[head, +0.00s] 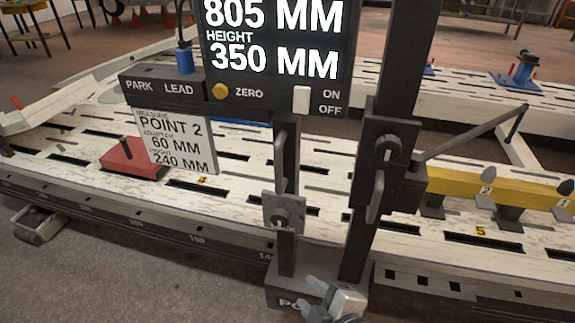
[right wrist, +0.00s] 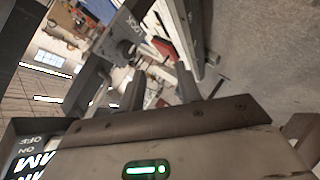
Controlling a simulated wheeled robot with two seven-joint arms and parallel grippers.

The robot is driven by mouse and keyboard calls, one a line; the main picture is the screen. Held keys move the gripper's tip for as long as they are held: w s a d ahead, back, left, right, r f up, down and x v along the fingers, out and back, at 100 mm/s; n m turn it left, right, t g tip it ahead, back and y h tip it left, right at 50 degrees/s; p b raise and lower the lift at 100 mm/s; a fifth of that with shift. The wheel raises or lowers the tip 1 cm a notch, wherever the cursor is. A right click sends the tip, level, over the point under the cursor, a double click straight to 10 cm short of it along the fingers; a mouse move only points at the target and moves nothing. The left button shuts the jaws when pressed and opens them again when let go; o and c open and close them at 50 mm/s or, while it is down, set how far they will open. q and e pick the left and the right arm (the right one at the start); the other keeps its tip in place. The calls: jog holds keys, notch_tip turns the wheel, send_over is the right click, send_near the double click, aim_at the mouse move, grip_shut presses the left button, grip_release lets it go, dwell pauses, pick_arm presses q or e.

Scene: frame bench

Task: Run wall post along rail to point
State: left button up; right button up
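The dark wall post (head: 365,190) stands upright at the front edge of the bench, with handles and a slider on it. Its foot (head: 288,292), with a partly hidden label, sits at the front rail (head: 150,228), which has scale marks. Its display (head: 275,45) reads 805 MM and height 350 MM. My right gripper (head: 335,303) is low in front of the foot, partly cut off by the frame. In the right wrist view its fingers (right wrist: 160,92) stand apart with nothing seen between them. My left gripper is not in view.
A switch panel (head: 235,92) marked PARK, LEAD, ZERO and ON/OFF hangs under the display. A red block (head: 135,158) lies on the slotted bench (head: 60,140) to the left. A yellow numbered bar (head: 465,184) lies right of the post. Open floor (head: 110,285) is at front left.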

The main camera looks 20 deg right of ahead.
jog(key=w+r+n+t+h, duration=0.1)
jog(key=w+r+n+t, duration=0.15)
jog(key=r+n, duration=0.6)
jog(key=n+t+h+p, duration=0.1)
jog(key=n+t+p, duration=0.15)
jog(key=n, duration=1.25)
send_near(280, 172)
jog(key=shift+t, duration=0.4)
jog(key=w, duration=1.1)
jog(key=shift+f+p, duration=0.3)
jog(key=shift+p, duration=0.1)
grip_shut()
